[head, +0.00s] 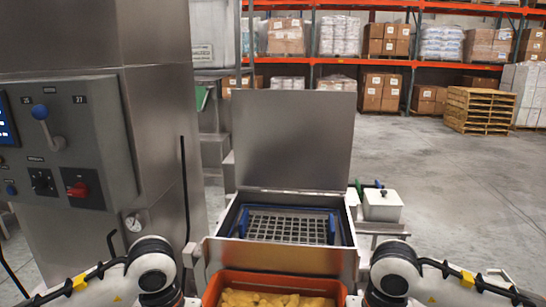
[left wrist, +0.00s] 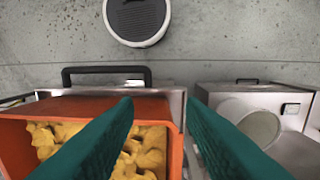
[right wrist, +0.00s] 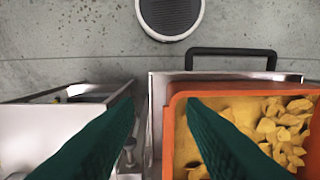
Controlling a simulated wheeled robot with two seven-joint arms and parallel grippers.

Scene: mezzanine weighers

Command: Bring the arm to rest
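My left gripper (left wrist: 160,98) is open in the left wrist view, its two green fingers apart with nothing held between them. An orange crate (left wrist: 60,106) of yellow chip-like pieces (left wrist: 150,148) lies beyond and partly behind its fingers. My right gripper (right wrist: 162,100) is also open and empty in the right wrist view, with the orange crate (right wrist: 172,130) behind its right finger. In the head view both white arms come in at the bottom corners, and neither gripper's fingers show. The crate (head: 210,290) is at the bottom middle there, cut by the picture edge.
A steel machine with an open lid (head: 295,138) and a blue-framed grid (head: 288,225) stands behind the crate. A steel control cabinet (head: 85,140) rises at left. A white box (head: 382,205) is at right. Open floor (head: 470,190) lies further right, before pallet racks.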

